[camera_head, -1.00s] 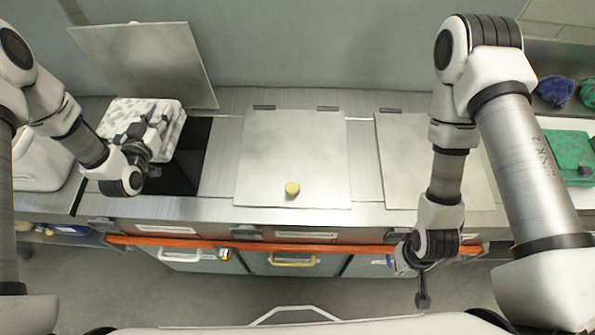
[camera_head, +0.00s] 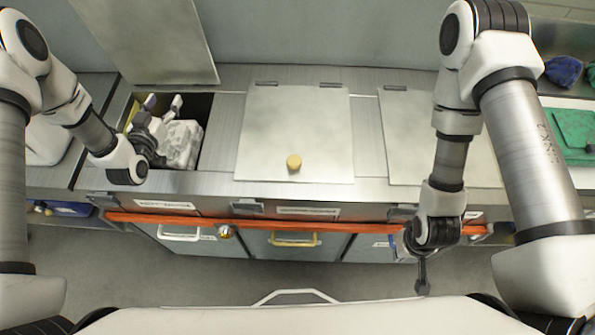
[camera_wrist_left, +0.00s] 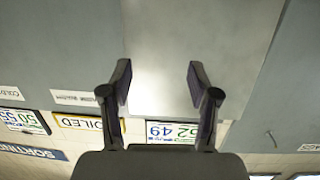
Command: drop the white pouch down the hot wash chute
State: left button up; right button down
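The white pouch (camera_head: 182,145), with faint grey patches, sits tilted in the dark opening (camera_head: 203,106) of the leftmost chute, below the counter top as far as I can tell. The chute's metal lid (camera_head: 145,40) stands raised behind it. My left gripper (camera_head: 163,104) is open over the opening, beside the pouch, its fingers pointing up and away. In the left wrist view the spread fingers (camera_wrist_left: 160,82) have nothing between them. My right gripper (camera_head: 422,282) hangs in front of the counter at the right; its fingers are too edge-on to judge.
A shut lid (camera_head: 295,135) with a yellow knob (camera_head: 294,162) covers the middle chute. Another shut lid (camera_head: 405,130) lies to its right. An orange rail (camera_head: 270,218) runs along the counter front. Green (camera_head: 577,132) and blue (camera_head: 563,70) cloth items lie at the far right.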

pick_arm(q)
jog(key=s+a+r, duration=0.1)
jog(key=s, duration=1)
jog(key=shift+s+a+r, duration=0.15)
jog(key=shift+a+r, duration=0.1)
